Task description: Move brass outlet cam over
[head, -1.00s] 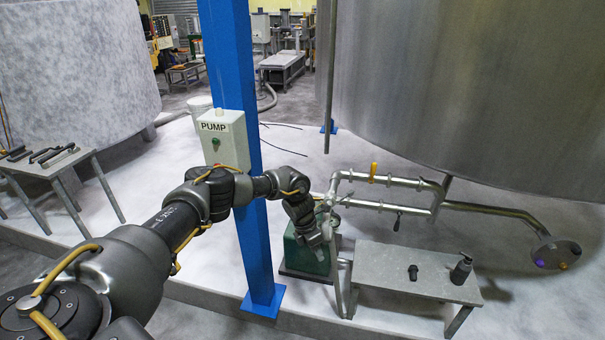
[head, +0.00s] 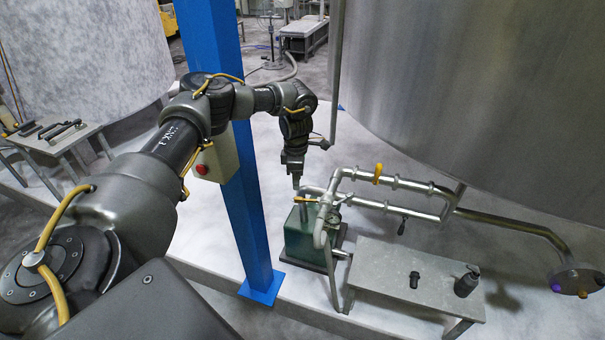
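A small brass-coloured lever (head: 307,200) sits at the pipe joint above the green pump (head: 303,238); it looks like the brass outlet cam. It lies nearly level and is small in this view. My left gripper (head: 297,184) points down just above and left of the lever's left end. Its fingers are too small and dark to show a gap, and I cannot tell whether they touch the lever. My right gripper is out of view.
Pipes with an orange-yellow valve handle (head: 378,173) run right from the joint, below a large steel tank (head: 480,90). A grey bench (head: 425,290) holds two dark fittings. A blue post (head: 250,200) stands close behind my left arm, with the pump control box (head: 220,158).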

